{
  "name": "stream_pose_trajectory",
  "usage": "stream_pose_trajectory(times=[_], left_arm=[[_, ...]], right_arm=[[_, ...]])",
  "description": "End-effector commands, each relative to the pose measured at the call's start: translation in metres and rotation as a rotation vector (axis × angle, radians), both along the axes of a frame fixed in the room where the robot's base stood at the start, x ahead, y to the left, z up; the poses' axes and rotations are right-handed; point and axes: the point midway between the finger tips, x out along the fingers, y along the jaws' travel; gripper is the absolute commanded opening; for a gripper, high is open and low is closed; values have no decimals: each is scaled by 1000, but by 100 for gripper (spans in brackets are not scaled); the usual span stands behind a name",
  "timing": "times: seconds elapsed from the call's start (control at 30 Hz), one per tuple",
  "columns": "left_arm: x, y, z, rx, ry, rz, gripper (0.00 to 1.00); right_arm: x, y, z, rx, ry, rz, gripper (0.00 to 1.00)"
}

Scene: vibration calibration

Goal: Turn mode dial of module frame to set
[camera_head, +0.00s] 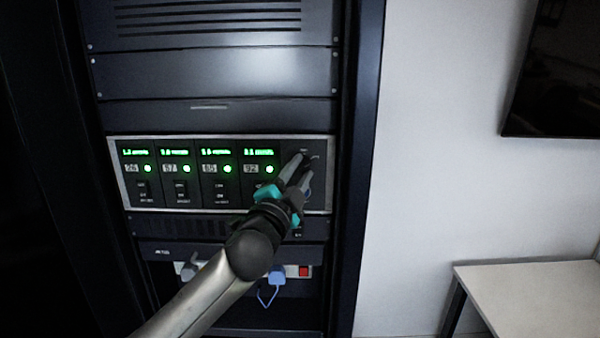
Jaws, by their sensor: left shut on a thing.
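The module frame (221,206) is a grey-rimmed panel set in a dark rack, with several modules showing green displays and round green lights. My left gripper (305,166) reaches up from below and is at the frame's right-hand section, fingers against the panel area. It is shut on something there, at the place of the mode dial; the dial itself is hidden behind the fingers. Small markings show just above the fingertips, too small to read. My right gripper is not in view.
Below the frame, a power strip (291,270) carries a red switch (304,271) and plugs, with a blue cable loop. A white table (530,295) stands at lower right, and a dark screen (560,70) hangs on the wall. The wall beside the rack is bare.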

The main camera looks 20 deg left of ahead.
Motion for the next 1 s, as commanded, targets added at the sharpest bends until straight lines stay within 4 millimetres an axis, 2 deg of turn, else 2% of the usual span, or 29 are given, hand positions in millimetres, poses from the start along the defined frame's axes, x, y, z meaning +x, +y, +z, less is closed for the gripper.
stream_pose_trajectory(times=[0.63, 0.67, 0.9, 1.0], left_arm=[[0, 0, 2, 52, 11, 1, 0], [0, 0, 2, 52, 11, 1, 38], [0, 0, 1, 51, 12, 0, 65], [0, 0, 1, 50, 13, 1, 65]], right_arm=[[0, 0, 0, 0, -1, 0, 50], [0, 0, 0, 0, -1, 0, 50], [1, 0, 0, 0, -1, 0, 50], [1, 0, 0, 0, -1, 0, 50]])
